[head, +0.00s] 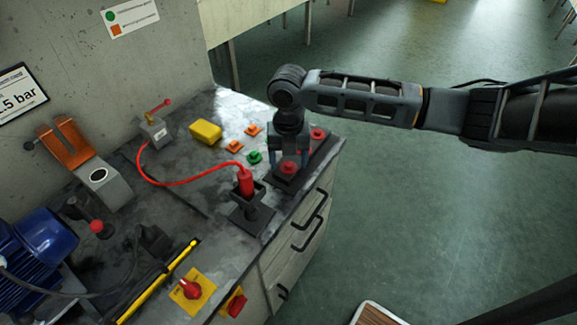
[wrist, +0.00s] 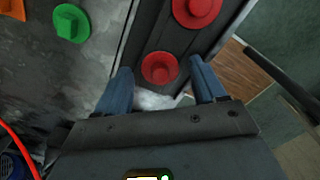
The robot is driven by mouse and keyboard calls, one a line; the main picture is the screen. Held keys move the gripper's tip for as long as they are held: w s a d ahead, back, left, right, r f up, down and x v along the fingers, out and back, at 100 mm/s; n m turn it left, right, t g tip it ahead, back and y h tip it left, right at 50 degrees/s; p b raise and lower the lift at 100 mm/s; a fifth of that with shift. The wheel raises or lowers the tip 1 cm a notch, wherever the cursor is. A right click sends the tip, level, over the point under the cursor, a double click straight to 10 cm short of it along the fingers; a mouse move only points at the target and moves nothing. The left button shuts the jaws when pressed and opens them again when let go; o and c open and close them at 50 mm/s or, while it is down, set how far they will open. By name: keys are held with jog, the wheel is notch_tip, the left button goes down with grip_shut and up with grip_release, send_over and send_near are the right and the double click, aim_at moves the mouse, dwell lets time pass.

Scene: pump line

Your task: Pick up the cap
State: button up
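Two round red caps sit on a dark rail at the bench's right edge. The near cap (head: 288,168) also shows in the wrist view (wrist: 160,68). The other cap (head: 318,134) is at the top of the wrist view (wrist: 197,9). My gripper (head: 289,163) points down over the near cap. Its two blue fingers (wrist: 160,72) are open, one on each side of that cap with a gap to both. Whether the fingertips are level with the cap or above it, I cannot tell.
Green (head: 254,157) and orange (head: 234,146) pieces and a yellow block (head: 206,132) lie left of the rail. A red handle (head: 246,182) with a red hose stands upright in a dark holder (head: 252,215) close by. Drawers (head: 297,235) are below; open floor is to the right.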

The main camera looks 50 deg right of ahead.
grip_shut()
dwell(0.4)
